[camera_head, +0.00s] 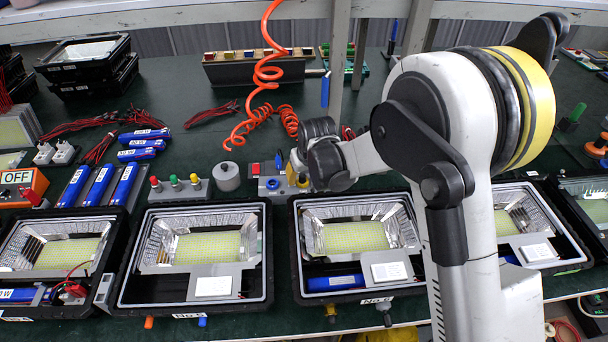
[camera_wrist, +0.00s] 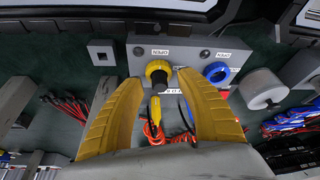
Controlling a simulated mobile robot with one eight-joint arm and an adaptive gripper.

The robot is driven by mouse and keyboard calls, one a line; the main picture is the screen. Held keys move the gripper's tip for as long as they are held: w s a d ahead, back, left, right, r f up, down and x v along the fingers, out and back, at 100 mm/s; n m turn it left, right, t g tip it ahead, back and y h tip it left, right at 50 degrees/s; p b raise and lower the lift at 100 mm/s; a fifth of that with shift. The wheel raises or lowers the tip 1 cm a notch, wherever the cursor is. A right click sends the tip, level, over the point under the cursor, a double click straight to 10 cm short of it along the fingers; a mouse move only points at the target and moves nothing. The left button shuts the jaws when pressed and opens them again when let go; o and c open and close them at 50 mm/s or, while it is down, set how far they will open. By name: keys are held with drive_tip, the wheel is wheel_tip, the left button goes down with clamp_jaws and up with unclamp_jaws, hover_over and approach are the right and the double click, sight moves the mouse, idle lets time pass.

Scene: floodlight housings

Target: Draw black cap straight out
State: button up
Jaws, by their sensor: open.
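In the head view the gripper (camera_head: 298,166) is over the grey block (camera_head: 271,187), mostly hidden by my wrist.
Floodlight housings (camera_head: 195,205) line the front of the bench. A grey cylinder (camera_head: 226,176) stands left of the block, with a button block (camera_head: 178,188) beyond. An orange coiled hose (camera_head: 266,75) hangs behind. Blue batteries (camera_head: 98,186) lie at left.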

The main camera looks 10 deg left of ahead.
sight(302, 175)
drive_tip(key=shift+f, duration=0.1)
clamp_jaws()
idle(0.4)
drive_tip(key=shift+r+p, duration=1.35)
drive_tip(key=shift+r, duration=0.9)
